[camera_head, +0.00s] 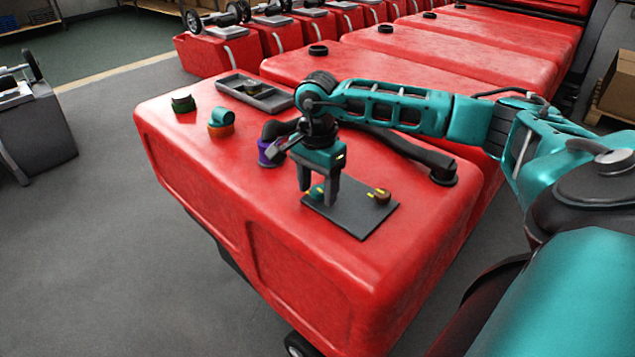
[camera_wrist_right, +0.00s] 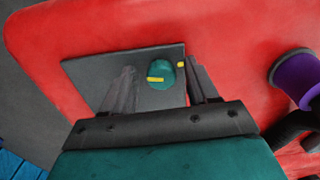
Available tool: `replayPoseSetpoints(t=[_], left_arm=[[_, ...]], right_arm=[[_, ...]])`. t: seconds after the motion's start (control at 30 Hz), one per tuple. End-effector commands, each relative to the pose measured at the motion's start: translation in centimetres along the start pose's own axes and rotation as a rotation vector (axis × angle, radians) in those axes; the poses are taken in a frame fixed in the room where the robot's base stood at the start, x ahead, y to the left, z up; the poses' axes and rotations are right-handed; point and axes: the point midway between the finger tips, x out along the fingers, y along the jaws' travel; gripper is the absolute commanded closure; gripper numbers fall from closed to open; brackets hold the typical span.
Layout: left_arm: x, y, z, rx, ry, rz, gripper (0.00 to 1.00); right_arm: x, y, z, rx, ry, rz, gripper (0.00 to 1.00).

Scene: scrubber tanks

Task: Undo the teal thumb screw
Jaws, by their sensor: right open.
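The teal thumb screw (camera_head: 317,191) sits on a dark plate (camera_head: 345,222) on top of the red tank. My right gripper (camera_head: 319,196) points down over it, open, with one finger on each side. In the right wrist view the teal screw (camera_wrist_right: 160,76), with a yellow mark, shows between the two fingers, nearer the right one. Whether a finger touches it I cannot tell. A brown-orange screw (camera_head: 379,196) with a yellow mark stands at the plate's right side. My left gripper is not in view.
The red tank (camera_head: 300,255) also bears a grey tray (camera_head: 254,94), a green-black cap (camera_head: 183,103), a teal-and-orange fitting (camera_head: 221,122), a purple fitting (camera_head: 266,153) and a black hose (camera_head: 420,152). The tank's front top is clear. More red tanks stand behind.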

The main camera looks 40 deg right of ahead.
Motion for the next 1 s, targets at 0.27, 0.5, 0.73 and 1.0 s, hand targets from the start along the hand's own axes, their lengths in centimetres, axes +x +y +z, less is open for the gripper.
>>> replayPoseSetpoints(t=[0.27, 0.5, 0.73, 1.0], left_arm=[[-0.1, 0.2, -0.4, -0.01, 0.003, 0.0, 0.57], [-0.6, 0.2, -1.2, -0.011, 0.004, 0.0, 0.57], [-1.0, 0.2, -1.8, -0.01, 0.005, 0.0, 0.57], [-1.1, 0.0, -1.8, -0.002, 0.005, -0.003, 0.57]], right_arm=[[-1.6, -0.1, -0.1, 0.002, 0.002, -0.006, 0.42], [-6.8, -0.1, -0.1, 0.0, 0.001, -0.008, 0.42], [-11.1, -0.1, 0.0, 0.0, 0.001, -0.004, 0.42], [-12.9, 0.0, 0.0, 0.0, -0.001, 0.0, 0.42]])
